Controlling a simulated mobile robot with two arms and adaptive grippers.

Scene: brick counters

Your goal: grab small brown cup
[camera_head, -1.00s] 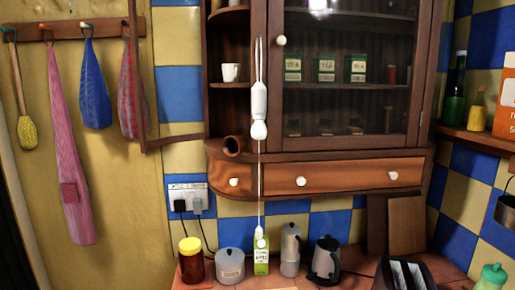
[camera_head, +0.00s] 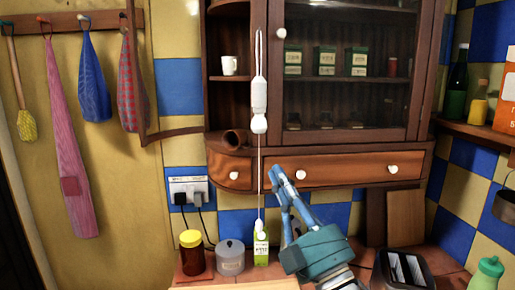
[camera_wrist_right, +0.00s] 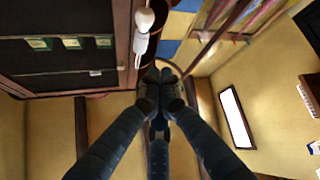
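The small brown cup (camera_head: 235,140) lies on its side on the rounded lower-left ledge of the wooden wall cabinet, its mouth facing the front. My right gripper (camera_head: 274,172) reaches up from the lower middle of the head view. Its tips are in front of the drawer, to the right of and below the cup, apart from it in the picture. In the right wrist view the gripper's dark fingers (camera_wrist_right: 160,75) come together at their tips, with nothing seen between them. I cannot make out the cup in that view. My left gripper is not in view.
A white pull cord (camera_head: 260,95) hangs between the cup and my right gripper. The cabinet drawer (camera_head: 345,172) has white knobs. A white mug (camera_head: 229,65) stands on the shelf above. A yellow-lidded jar (camera_head: 191,255), a grey canister (camera_head: 230,258) and a green carton (camera_head: 261,248) stand below.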

